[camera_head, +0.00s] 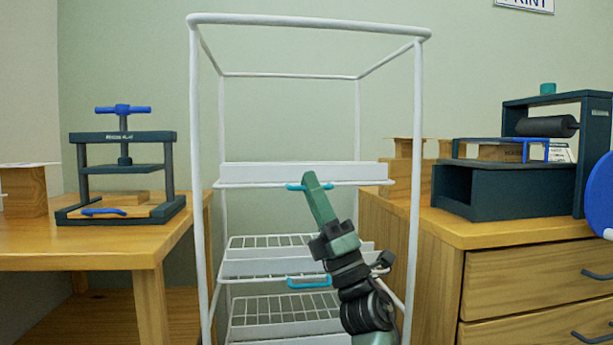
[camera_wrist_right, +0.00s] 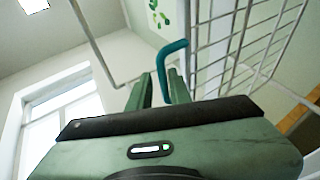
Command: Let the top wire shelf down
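The top wire shelf (camera_head: 290,173) of the white rack has a white front panel and stands about level, near the middle of the rack. A teal handle (camera_head: 298,187) hangs at its front edge. My right gripper (camera_head: 316,183) is at this handle, its finger covering the handle's right part. In the right wrist view, the teal handle (camera_wrist_right: 172,54) runs down between the two fingers (camera_wrist_right: 162,88). A narrow gap shows beside the handle, so the fingers look open around it. The shelf's wire grid (camera_wrist_right: 240,40) is at the right there. My left gripper is not in view.
Lower wire shelves (camera_head: 285,255) sit below, one with a teal handle (camera_head: 308,283). Rack posts (camera_head: 417,130) stand on both sides. A press (camera_head: 122,165) on a wooden table is at left; a drawer cabinet (camera_head: 530,285) with a roller press (camera_head: 520,180) is at right.

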